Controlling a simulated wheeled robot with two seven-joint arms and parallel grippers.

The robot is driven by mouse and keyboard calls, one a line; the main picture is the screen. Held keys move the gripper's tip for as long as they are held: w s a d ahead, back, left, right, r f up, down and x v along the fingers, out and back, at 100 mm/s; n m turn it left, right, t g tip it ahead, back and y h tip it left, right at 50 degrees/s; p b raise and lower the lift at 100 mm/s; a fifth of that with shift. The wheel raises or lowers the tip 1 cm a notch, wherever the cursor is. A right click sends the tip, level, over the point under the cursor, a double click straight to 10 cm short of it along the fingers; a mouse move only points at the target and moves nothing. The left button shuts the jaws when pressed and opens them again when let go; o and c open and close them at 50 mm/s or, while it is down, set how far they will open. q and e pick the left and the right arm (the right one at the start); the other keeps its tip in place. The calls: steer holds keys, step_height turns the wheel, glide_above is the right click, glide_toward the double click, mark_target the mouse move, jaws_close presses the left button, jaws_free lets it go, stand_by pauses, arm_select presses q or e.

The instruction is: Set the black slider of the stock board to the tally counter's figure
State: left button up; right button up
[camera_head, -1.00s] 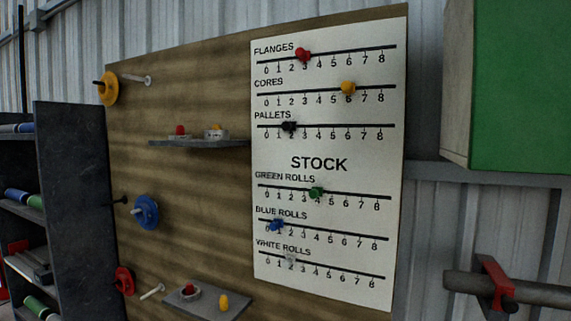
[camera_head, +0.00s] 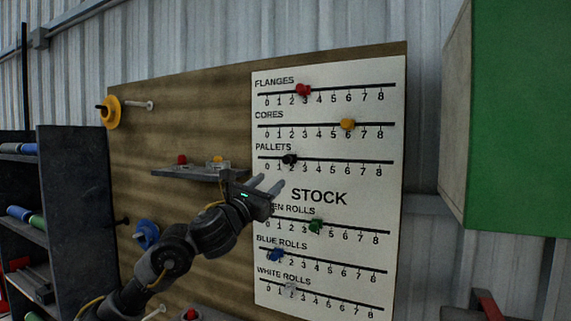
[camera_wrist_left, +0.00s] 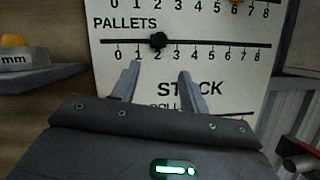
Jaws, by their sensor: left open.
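The stock board (camera_head: 340,180) is a white sheet with several numbered slider scales on a wooden panel. The black slider (camera_head: 289,160) sits on the PALLETS scale at about 2; it also shows in the left wrist view (camera_wrist_left: 158,41). My left gripper (camera_head: 270,184) is in front of the board, just below and left of the black slider, open and empty. In the left wrist view its two fingers (camera_wrist_left: 158,78) point up toward the PALLETS scale, apart from the slider, which lies between their directions. The tally counter's figure cannot be read in these views. My right gripper is not in view.
A red slider (camera_head: 303,90), a yellow slider (camera_head: 347,125), a green slider (camera_head: 315,226) and a blue slider (camera_head: 276,255) sit on other scales. A small shelf (camera_head: 190,173) juts out left of the board. A green cabinet (camera_head: 520,120) stands at right.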

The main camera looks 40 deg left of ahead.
mark_target(285, 161)
arm_select(q)
steer(key=shift+m, duration=0.3)
steer(key=p+x, duration=0.1)
steer(key=x, duration=0.2)
steer(key=r+p+x, duration=0.1)
steer(key=p+x, duration=0.1)
steer(key=x, duration=0.1)
steer(key=r+p+x, duration=0.1)
steer(key=p+x, duration=0.1)
steer(key=x, duration=0.1)
steer(key=shift+s, duration=0.1)
steer(key=shift+w+a+r+p, duration=0.1)
steer(key=shift+w+r+p, duration=0.05)
steer(key=shift+w+p, duration=0.45)
steer(key=shift+w, duration=0.1)
jaws_close()
